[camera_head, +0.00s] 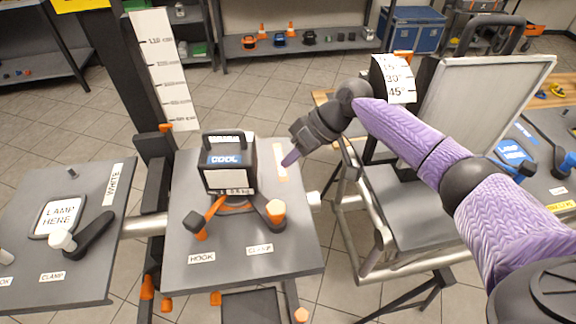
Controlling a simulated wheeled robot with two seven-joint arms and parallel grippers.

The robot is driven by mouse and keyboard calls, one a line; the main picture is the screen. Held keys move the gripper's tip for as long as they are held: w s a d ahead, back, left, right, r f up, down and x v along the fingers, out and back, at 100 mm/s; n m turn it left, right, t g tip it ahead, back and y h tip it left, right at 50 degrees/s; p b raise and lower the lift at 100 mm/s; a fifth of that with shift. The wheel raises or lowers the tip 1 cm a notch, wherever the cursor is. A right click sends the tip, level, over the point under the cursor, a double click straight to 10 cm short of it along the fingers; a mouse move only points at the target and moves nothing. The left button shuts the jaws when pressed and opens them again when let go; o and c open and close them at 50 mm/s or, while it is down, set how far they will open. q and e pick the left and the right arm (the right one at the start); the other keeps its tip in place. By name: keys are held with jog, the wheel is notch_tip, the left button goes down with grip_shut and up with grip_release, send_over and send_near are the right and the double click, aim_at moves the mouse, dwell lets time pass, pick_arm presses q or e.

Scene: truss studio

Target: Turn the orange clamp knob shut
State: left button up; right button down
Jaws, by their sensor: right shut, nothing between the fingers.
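The orange clamp knob (276,208) sits at the end of a short dark arm near the CLAMP label (260,250), on the right part of the middle grey panel (300,262). My right gripper (290,158) is shut and empty, with its fingertips above and behind the knob, apart from it. It points down and left near the panel's back right edge. A dark lamp marked COOL (226,158) stands on the panel, left of the gripper. An orange-tipped dark hook piece (200,225) sits by the HOOK label (202,258). My left gripper is out of view.
A left panel (85,285) carries a LAMP HERE pad (62,217) and a white knob (62,240). A tall scale board (162,70) stands behind. A grey framed panel (490,95) stands at right behind my arm. The panel's front right area is clear.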

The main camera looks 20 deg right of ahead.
aim_at(259, 190)
jog(key=b+x, duration=0.5)
jog(key=x, duration=0.2)
jog(key=shift+d+f, duration=0.1)
jog(key=shift+f, duration=0.2)
jog(key=shift+a+f+b, duration=0.25)
jog(key=shift+b, duration=0.15)
jog(key=shift+w+a+f, duration=0.15)
jog(key=shift+a, duration=0.1)
